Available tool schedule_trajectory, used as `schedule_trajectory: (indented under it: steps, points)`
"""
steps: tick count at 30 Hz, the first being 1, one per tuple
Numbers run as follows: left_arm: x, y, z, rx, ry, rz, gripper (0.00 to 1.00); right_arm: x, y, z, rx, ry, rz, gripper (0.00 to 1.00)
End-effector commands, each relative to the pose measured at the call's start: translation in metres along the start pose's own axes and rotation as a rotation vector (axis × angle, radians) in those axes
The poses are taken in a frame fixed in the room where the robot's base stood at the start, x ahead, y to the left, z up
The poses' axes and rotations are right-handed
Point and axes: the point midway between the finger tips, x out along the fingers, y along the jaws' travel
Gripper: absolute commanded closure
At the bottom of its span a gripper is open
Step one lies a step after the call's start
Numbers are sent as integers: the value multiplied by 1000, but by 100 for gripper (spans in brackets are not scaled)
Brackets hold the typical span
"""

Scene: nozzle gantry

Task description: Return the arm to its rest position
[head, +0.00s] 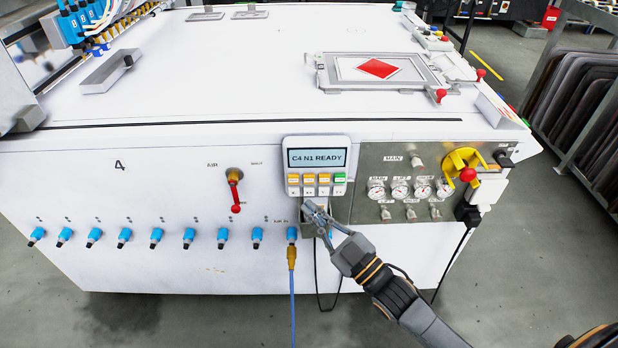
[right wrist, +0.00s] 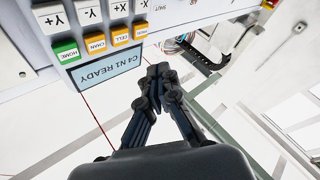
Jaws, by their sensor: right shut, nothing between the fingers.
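My right arm comes in from the lower right of the head view. Its gripper (head: 312,207) is shut and empty, with the fingertips just below the control pendant (head: 318,192) on the front of the white machine (head: 150,255). Whether it touches the pendant I cannot tell. The pendant's screen reads "C4 N1 READY" above yellow and green buttons. My left gripper is not in view.
A row of blue fittings (head: 189,237) runs along the machine's front; a blue hose (head: 292,305) hangs from one. A red-handled valve (head: 235,192) sits left of the pendant, a gauge panel (head: 400,170) right. A rack (head: 575,110) stands at right. Floor in front is largely clear.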

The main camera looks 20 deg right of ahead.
Motion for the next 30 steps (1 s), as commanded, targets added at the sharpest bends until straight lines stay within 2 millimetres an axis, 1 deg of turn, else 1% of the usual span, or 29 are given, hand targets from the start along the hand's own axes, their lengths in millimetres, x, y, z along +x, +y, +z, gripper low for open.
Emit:
schedule_trajectory:
  steps: [15,17,18,20,23,24,26,27,29,30]
  points:
    - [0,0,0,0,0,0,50,0,0,0,0,-1,0,100]
    - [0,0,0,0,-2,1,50,-1,-1,5,4,-16,-1,100]
    - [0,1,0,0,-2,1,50,-2,-3,12,10,-39,-2,100]
    - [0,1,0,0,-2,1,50,-7,-8,30,26,-103,-5,100]
    - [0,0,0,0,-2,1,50,-25,-24,80,74,-284,-14,100]
    - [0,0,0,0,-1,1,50,-37,-32,105,98,-377,-19,100]
    - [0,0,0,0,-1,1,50,-60,-48,142,142,-524,-26,100]
    - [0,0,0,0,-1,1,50,-78,-59,164,171,-622,-32,100]
    - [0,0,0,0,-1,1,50,-108,-77,195,216,-768,-39,100]
    - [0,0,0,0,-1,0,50,-130,-90,213,245,-864,-46,100]
